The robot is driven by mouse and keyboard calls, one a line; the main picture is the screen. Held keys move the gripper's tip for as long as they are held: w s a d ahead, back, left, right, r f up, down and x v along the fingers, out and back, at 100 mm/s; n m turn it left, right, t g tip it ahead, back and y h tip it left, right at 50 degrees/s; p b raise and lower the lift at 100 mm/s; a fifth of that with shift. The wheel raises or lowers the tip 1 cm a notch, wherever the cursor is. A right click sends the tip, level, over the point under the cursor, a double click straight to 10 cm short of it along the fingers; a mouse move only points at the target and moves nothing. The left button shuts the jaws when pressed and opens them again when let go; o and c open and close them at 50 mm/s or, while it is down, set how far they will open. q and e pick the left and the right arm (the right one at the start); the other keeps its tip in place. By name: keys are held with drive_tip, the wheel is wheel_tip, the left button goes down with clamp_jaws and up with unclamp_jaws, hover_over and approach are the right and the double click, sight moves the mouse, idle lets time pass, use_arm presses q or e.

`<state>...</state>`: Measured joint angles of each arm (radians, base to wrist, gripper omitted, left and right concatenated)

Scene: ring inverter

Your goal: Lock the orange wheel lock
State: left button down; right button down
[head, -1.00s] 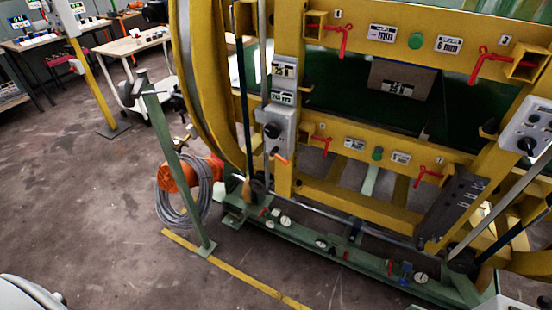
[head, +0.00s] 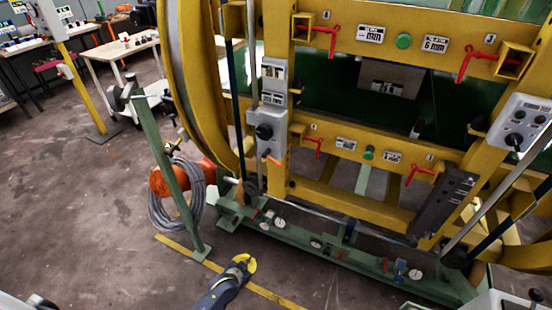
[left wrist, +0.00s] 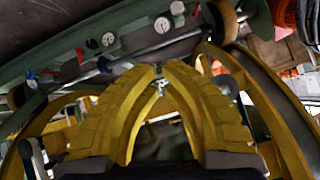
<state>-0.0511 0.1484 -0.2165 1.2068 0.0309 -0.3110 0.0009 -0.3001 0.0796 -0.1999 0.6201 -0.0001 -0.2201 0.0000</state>
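A small orange lever (head: 273,159) sticks out below the grey control box (head: 267,129) on the yellow frame. A larger orange body (head: 162,183) sits behind a green post, partly hidden by a grey cable coil. I cannot tell from the picture which orange part is the wheel lock. My left gripper (head: 248,263), with yellow fingers, is low in front of the green base rail, apart from both orange parts. In the left wrist view its fingertips (left wrist: 160,70) nearly meet, with nothing seen between them. My right gripper is not in view.
The green post (head: 172,175) stands left of the yellow ring frame (head: 196,85). The green base rail (head: 330,252) carries gauges and small valves. Red levers (head: 319,146) line the yellow beams. A yellow floor strip (head: 185,246) runs under my gripper. The floor at left is open.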

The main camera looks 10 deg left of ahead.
use_arm(q)
drive_tip(key=w+d+r+t, duration=0.1)
drive_tip(key=w+r, duration=0.3)
drive_tip(key=r, duration=0.3)
drive_tip(key=w+d+r+m+t+h, duration=0.15)
drive_tip(key=w+r, duration=0.25)
drive_tip(key=r, duration=0.4)
drive_tip(key=w+d+r+n+t, duration=0.1)
drive_tip(key=w+r+t, duration=0.1)
drive_tip(key=w+r, duration=0.35)
wheel_tip(320, 180, up, 23)
drive_tip(key=s+d+m+t+h, duration=0.1)
drive_tip(key=d+t, duration=0.1)
drive_tip(key=shift+s+d, duration=0.2)
drive_tip(key=shift+s, duration=0.15)
drive_tip(key=shift+m+t, duration=0.25)
drive_tip(key=shift+w, duration=0.15)
